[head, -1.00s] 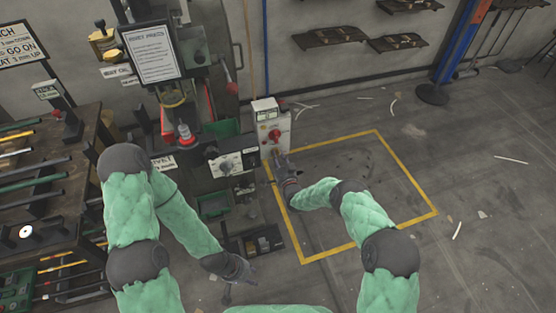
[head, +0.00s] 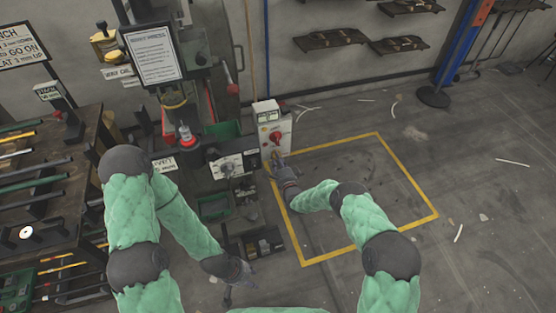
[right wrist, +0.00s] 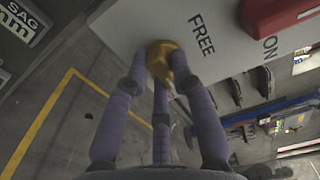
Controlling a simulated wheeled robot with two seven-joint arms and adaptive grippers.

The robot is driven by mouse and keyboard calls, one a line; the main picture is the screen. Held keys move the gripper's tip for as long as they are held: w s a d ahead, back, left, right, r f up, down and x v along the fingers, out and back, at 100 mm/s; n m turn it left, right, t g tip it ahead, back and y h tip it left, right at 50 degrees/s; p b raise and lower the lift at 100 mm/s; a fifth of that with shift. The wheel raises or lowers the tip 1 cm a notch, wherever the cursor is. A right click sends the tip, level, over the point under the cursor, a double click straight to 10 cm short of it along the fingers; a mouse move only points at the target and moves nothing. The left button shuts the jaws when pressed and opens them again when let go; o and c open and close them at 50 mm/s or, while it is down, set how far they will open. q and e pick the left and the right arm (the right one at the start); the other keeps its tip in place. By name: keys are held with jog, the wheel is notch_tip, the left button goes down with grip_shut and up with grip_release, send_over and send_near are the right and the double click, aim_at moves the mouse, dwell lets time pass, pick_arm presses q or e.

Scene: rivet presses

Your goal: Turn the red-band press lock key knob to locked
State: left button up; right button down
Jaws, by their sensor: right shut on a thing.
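A brass key knob (right wrist: 158,55) sits on the pale panel of the control box in the right wrist view, beside the printed word FREE. My right gripper (right wrist: 160,75) is shut on this knob, its dark fingers around it. The fingers hide part of the knob, so its exact angle is hard to read. In the head view, my right gripper (head: 278,163) is at the lower front of the pale control box (head: 286,127), below its red switch (head: 275,136). My left gripper (head: 238,279) is low and empty, its fingers spread, apart from the press.
The press with its notice board (head: 152,53) stands left of the control box. A tool rack (head: 60,190) fills the left side. A yellow floor outline (head: 408,175) surrounds mostly clear floor at right. The red switch (right wrist: 275,12) is near the knob.

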dwell(0.5)
jog(key=c, duration=1)
grip_release()
jog(key=shift+c, duration=0.2)
jog(key=shift+s, duration=0.1)
jog(key=v, duration=1.1)
jog(key=shift+s, duration=0.35)
jog(key=shift+d, duration=0.15)
